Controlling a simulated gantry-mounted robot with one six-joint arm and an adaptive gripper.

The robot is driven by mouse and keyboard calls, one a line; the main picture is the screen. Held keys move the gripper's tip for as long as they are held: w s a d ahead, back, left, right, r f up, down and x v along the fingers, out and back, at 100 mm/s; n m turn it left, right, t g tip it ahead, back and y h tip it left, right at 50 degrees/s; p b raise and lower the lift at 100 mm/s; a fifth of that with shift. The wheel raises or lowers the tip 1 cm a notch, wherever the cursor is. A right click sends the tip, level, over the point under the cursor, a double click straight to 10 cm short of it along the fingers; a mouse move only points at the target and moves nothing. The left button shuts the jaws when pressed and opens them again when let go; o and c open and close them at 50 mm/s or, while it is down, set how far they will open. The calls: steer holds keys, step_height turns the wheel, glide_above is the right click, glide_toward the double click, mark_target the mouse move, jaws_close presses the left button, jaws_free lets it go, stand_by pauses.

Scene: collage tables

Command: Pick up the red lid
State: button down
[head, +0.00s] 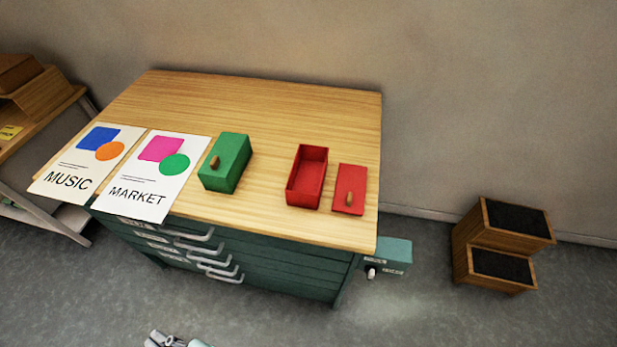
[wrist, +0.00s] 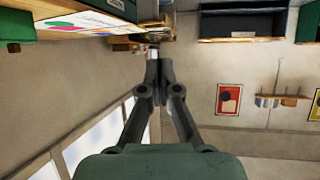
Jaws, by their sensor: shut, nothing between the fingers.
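The red lid (head: 349,190) is a flat red panel with a small wooden knob. It lies on the wooden tabletop near the right front corner. The open red box (head: 307,178) stands just left of it, apart from it and empty as far as I can see. My gripper (wrist: 152,60) shows in the wrist view with its fingers together and nothing between them. Only a small part of my arm (head: 170,341) shows at the bottom edge of the head view, away from the lid. I cannot make out the red lid in the wrist view.
A green box (head: 226,163) with a wooden knob stands left of the red box. Two posters, MUSIC (head: 85,163) and MARKET (head: 153,177), lie at the table's left. The back of the tabletop (head: 260,100) is clear. A wooden step stool (head: 500,245) stands on the floor at right.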

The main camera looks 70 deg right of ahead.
jaws_free()
stand_by(0.6)
